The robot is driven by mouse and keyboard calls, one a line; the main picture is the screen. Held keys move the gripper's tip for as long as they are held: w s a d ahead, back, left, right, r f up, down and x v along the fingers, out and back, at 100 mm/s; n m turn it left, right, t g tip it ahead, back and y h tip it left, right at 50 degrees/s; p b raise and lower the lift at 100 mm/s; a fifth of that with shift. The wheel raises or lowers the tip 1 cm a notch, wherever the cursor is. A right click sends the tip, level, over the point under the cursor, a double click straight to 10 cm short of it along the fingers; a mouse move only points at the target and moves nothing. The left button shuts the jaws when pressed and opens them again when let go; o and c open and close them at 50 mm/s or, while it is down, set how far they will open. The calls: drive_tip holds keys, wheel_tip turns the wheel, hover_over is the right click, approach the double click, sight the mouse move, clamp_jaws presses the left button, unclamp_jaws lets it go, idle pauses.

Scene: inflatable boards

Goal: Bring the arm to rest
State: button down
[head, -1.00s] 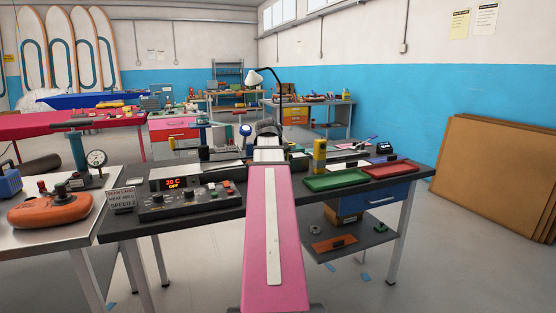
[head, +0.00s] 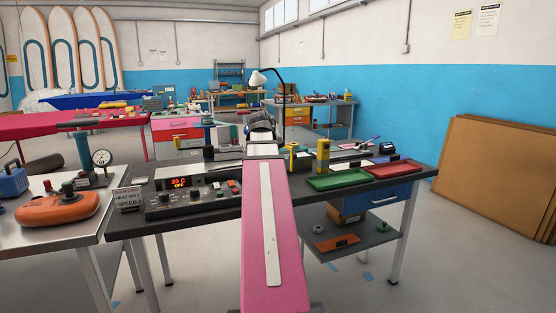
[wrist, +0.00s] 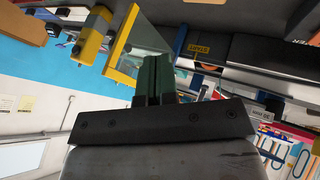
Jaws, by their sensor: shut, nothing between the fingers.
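My gripper (wrist: 153,83) shows in the wrist view as two dark green fingers pressed together, with nothing between them. It points toward the workbench, and a yellow-edged clear panel (wrist: 123,43) appears beyond the fingertips. In the head view my pink arm reaches forward over the dark workbench (head: 222,222). The dark wrist end stands above the bench's far side, and the fingers are hidden behind it.
A control box (head: 190,197) stands left of my arm. A yellow post (head: 323,155), a green tray (head: 338,178) and a red tray (head: 392,169) are to the right. A metal table (head: 50,240) with an orange device (head: 57,210) is at far left. Open floor lies right.

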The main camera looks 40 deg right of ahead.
drive_tip(key=v, duration=0.6)
drive_tip(key=shift+s, duration=0.25)
drive_tip(key=shift+r, duration=0.1)
